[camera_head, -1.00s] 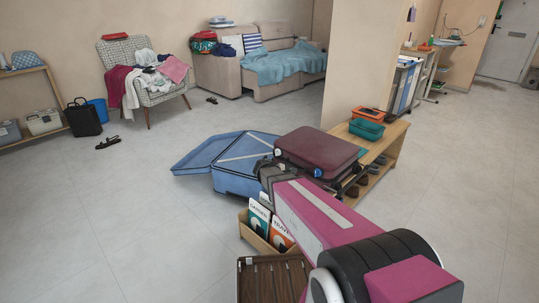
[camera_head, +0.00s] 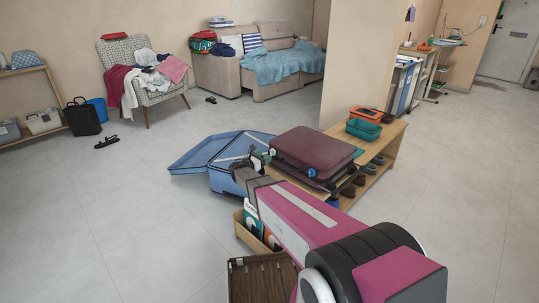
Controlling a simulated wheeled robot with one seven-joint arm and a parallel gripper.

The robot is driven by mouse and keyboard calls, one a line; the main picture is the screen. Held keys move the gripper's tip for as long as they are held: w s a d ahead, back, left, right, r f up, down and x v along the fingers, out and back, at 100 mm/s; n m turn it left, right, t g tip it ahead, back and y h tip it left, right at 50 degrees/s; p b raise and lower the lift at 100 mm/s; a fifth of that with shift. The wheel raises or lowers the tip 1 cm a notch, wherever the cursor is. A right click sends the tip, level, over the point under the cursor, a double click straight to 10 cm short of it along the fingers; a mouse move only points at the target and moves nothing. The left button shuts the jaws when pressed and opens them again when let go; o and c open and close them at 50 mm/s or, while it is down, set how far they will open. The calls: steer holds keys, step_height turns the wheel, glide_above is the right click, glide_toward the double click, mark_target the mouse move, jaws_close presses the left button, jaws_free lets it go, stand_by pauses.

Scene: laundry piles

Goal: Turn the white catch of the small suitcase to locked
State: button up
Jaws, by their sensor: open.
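The small suitcase (camera_head: 312,149) is maroon and lies flat and shut on the wooden bench. Small blue fittings (camera_head: 312,173) show on its near side. I cannot make out the white catch or which way it is turned. My gripper (camera_head: 254,161) is at the near left corner of the suitcase, open, with its fingers towards that side. I cannot tell whether it touches the case. My magenta arm hides part of the bench front and the floor below.
A blue open suitcase (camera_head: 196,157) lies on the floor behind my gripper. The bench (camera_head: 390,137) also bears a teal basket (camera_head: 362,129) and an orange box (camera_head: 366,114). A wooden holder (camera_head: 247,236) with books and a brown slatted case (camera_head: 262,281) stand below my arm.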

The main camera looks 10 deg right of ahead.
mark_target(271, 153)
steer(key=shift+x, duration=2.45)
steer(key=c, duration=0.9)
